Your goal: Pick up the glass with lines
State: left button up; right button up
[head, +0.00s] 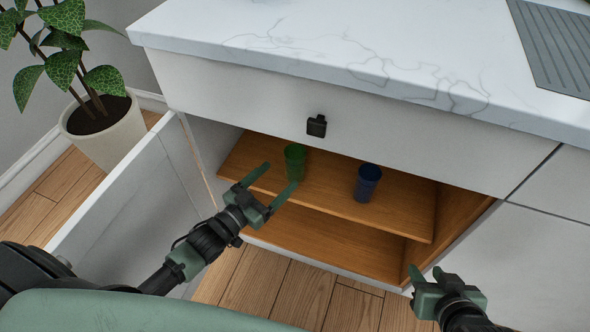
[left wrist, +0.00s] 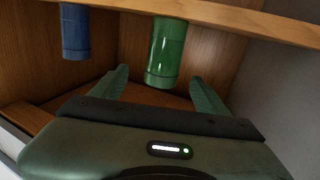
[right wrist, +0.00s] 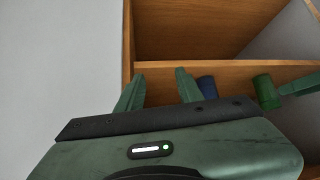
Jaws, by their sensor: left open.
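A green glass (head: 295,161) and a dark blue glass (head: 367,183) stand on the upper shelf of an open cabinet. My left gripper (head: 282,175) is open in front of the green glass. In the left wrist view, which shows the scene inverted, the green glass (left wrist: 166,52) appears between the spread fingers, with no clear contact. The blue glass (left wrist: 75,32) is off to the left there. I cannot tell clearly which glass has lines. My right gripper (head: 427,272) is open and empty, low at the cabinet's right side. Both glasses also show in the right wrist view.
The wooden shelf (head: 330,185) has free room around the glasses. An open cabinet door (head: 135,195) stands left of my left arm. A drawer front with a black knob (head: 316,126) and the marble countertop (head: 300,40) overhang the opening. A potted plant (head: 105,130) is at left.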

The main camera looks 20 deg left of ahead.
aim_at(288, 165)
pick_arm(q)
jog(key=shift+x, duration=1.1)
jog(key=b+x, duration=0.1)
jog(key=x, duration=0.3)
jog(key=shift+w+a+r+b, duration=0.1)
jog(key=shift+w+a+b, duration=0.15)
jog(key=shift+b, duration=0.1)
jog(key=shift+w+d, duration=0.15)
jog(key=shift+w, duration=0.05)
jog(key=c, duration=1.6)
pick_arm(e)
jog(key=w+a+r+t+y, duration=0.1)
jog(key=w+a+r+t, duration=0.1)
jog(key=w+r+t, duration=0.3)
notch_tip(288, 165, up, 2)
jog(key=shift+w+a+r+y, duration=0.1)
jog(key=shift+w+a+y, duration=0.25)
jog(key=shift+w, duration=0.45)
pick_arm(q)
jog(key=shift+r, duration=0.1)
pick_arm(e)
jog(key=shift+f, duration=0.2)
